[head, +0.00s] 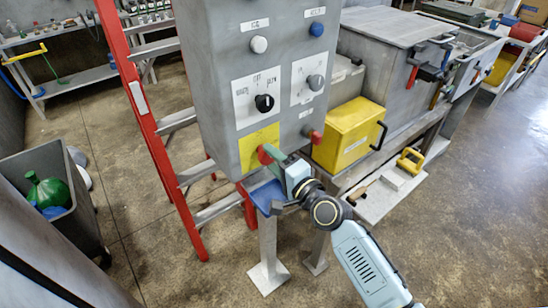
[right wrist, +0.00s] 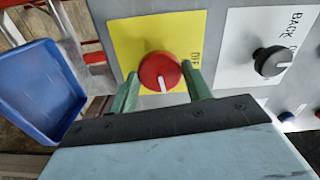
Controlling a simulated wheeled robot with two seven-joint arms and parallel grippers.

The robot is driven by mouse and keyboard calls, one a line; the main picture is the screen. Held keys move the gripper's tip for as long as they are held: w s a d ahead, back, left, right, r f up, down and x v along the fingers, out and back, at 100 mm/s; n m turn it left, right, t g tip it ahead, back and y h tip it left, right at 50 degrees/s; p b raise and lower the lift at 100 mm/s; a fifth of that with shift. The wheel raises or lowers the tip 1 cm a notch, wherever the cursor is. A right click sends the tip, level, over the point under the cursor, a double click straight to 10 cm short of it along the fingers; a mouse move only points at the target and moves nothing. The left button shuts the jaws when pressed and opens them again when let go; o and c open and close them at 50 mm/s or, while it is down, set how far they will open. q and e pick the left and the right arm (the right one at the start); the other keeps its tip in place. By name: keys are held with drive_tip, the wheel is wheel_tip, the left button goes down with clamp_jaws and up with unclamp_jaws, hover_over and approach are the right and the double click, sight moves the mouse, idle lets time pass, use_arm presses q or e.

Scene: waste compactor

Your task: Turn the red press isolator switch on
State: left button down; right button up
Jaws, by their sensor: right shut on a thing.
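The red press isolator switch (head: 264,155) is a round knob on a yellow plate (head: 247,150), low on the grey control panel (head: 226,60). My right gripper (head: 271,153) reaches it from the lower right and is shut on it. In the right wrist view the red knob (right wrist: 160,68) sits between the green fingers of my right gripper (right wrist: 161,84). A white mark on the knob points toward the gripper. The word OFF shows on the plate to the knob's right; other lettering is hidden. My left gripper is out of view.
A black selector knob (head: 264,103) sits above the yellow plate and a red button (head: 313,135) to its right. A blue tray (head: 268,196) is below the panel. A red ladder (head: 150,120) stands left, a yellow box (head: 350,133) right. Open floor lies in front.

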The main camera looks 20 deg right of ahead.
drive_tip(key=shift+m, duration=0.6)
drive_tip(key=o, duration=1)
drive_tip(key=b+v, duration=0.1)
drive_tip(key=v, duration=1.2)
drive_tip(key=shift+s+r+b, duration=0.1)
drive_tip(key=shift+s+b, duration=0.05)
drive_tip(key=shift+b, duration=0.15)
